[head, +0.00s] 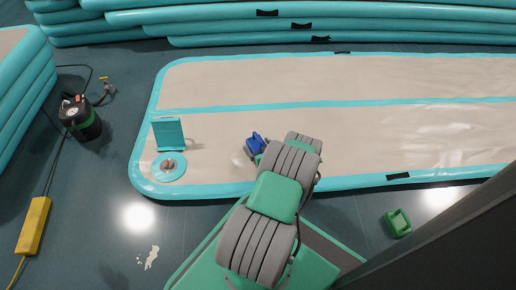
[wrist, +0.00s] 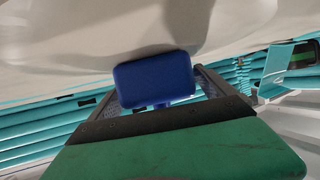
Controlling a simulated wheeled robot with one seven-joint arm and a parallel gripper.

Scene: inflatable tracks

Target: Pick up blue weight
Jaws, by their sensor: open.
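The blue weight (head: 255,143) lies on the beige inflatable track (head: 340,135), just left of the end of my arm. In the wrist view the blue weight (wrist: 154,79) shows as a rounded block with a narrower part below it in the picture. My gripper (wrist: 158,92) is open, with one finger on each side of the weight's narrower part. I cannot tell whether the fingers touch it. In the head view my arm hides most of the gripper.
A teal stand (head: 168,133) and a teal disc (head: 169,167) sit on the track to the left. A green weight (head: 397,222) lies on the floor at right. A pump (head: 80,117) and a yellow power strip (head: 33,226) are at far left. Stacked tracks (head: 220,22) line the back.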

